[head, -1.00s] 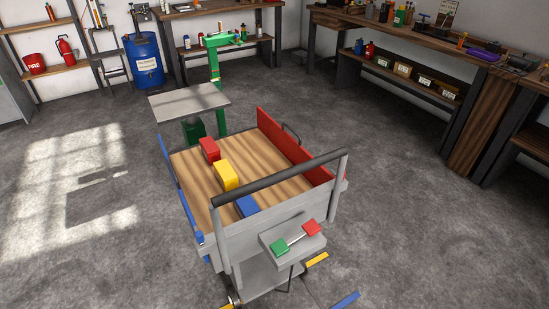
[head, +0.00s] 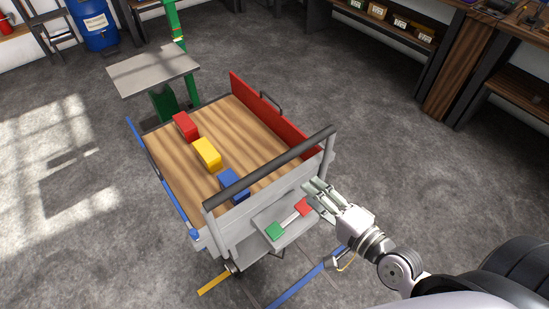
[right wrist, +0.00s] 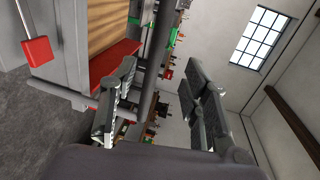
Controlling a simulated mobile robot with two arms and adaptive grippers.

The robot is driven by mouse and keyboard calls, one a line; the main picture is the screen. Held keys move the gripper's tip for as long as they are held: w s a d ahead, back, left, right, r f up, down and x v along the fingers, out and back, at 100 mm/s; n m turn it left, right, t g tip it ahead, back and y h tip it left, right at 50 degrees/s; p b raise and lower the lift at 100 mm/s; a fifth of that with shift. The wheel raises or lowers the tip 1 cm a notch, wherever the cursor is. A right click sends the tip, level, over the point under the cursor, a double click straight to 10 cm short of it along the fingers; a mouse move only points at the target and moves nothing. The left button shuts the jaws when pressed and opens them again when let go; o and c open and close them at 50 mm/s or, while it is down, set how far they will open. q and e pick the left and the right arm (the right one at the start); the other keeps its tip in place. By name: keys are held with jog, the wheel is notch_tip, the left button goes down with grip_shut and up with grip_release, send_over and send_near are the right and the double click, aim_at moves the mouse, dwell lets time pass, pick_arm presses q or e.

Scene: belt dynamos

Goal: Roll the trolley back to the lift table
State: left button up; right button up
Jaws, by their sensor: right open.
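The trolley (head: 268,130) has a wooden deck, a red side panel and a dark push bar (head: 270,168) on grey posts at its near end. A red block (head: 186,126), a yellow block (head: 207,153) and a blue block (head: 233,184) sit on the deck. The lift table (head: 150,70), a grey plate by a green post, stands just beyond the trolley's far end. My right gripper (head: 316,192) is open by the right handle post. In the right wrist view the dark bar (right wrist: 160,55) shows between its spread fingers (right wrist: 155,105); contact is unclear. My left gripper is out of view.
A small grey shelf (head: 268,238) with a green and a red pedal-like piece juts from the trolley's near end. Yellow (head: 214,284) and blue (head: 300,284) floor strips lie near it. A workbench (head: 462,75) stands at the right. Floor on both sides is clear.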

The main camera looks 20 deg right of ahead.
aim_at(279, 167)
jog(key=p+x, duration=0.2)
jog(key=x, duration=1.3)
jog(key=shift+w+a+p, duration=0.1)
jog(key=shift+w+p, duration=0.1)
jog(key=shift+p, duration=0.15)
jog(key=shift+c, duration=0.6)
grip_shut()
jog(key=shift+f, duration=0.1)
